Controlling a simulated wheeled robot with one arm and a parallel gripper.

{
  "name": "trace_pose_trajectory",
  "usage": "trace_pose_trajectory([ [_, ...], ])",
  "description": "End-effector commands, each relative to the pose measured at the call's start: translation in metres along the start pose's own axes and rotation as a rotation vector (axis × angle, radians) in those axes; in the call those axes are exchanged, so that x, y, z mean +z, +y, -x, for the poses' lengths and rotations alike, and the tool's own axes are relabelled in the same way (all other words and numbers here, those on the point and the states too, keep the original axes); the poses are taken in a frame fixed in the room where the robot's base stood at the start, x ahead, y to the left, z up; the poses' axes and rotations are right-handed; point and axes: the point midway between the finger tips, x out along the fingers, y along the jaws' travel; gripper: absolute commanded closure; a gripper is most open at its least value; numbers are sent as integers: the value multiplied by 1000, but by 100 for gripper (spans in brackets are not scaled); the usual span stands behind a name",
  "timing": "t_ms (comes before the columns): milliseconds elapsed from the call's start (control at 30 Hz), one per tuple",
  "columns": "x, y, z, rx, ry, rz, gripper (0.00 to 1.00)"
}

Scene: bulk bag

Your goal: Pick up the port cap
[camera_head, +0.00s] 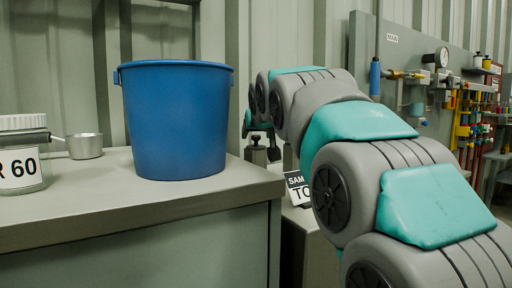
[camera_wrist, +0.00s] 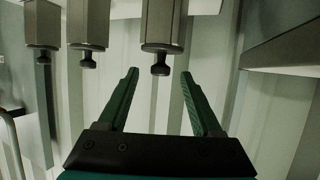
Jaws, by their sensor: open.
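In the wrist view, several grey square posts each end in a small dark knob; I cannot tell for certain which piece is the port cap. The nearest knob (camera_wrist: 161,65) shows between the tips of my open gripper (camera_wrist: 159,74), slightly beyond them, with nothing held. Another knob (camera_wrist: 88,60) is left of the fingers. In the camera_head view, my arm reaches to the back, and a small grey post with a dark top (camera_head: 257,153) stands below its end. The fingers are hard to make out there.
A blue bucket (camera_head: 176,120) stands on the grey cabinet (camera_head: 140,204), left of my arm. A metal scoop (camera_head: 84,146) and a labelled jar (camera_head: 20,165) are further left. A partly hidden sign (camera_head: 297,187) is beside my arm. A tool panel (camera_head: 400,65) hangs at right.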

Motion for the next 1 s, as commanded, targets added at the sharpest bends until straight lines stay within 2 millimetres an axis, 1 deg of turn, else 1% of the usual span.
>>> trace_pose_trajectory([
  [33, 3, 0, -9, -1, -2, 0, 34],
  [100, 2, 0, -18, -1, -3, 0, 34],
  [200, 1, 0, -27, -1, 0, 0, 34],
  [467, 0, 0, -28, 0, 1, 1, 34],
  [1000, 0, 0, -28, 0, 1, 1, 94],
])
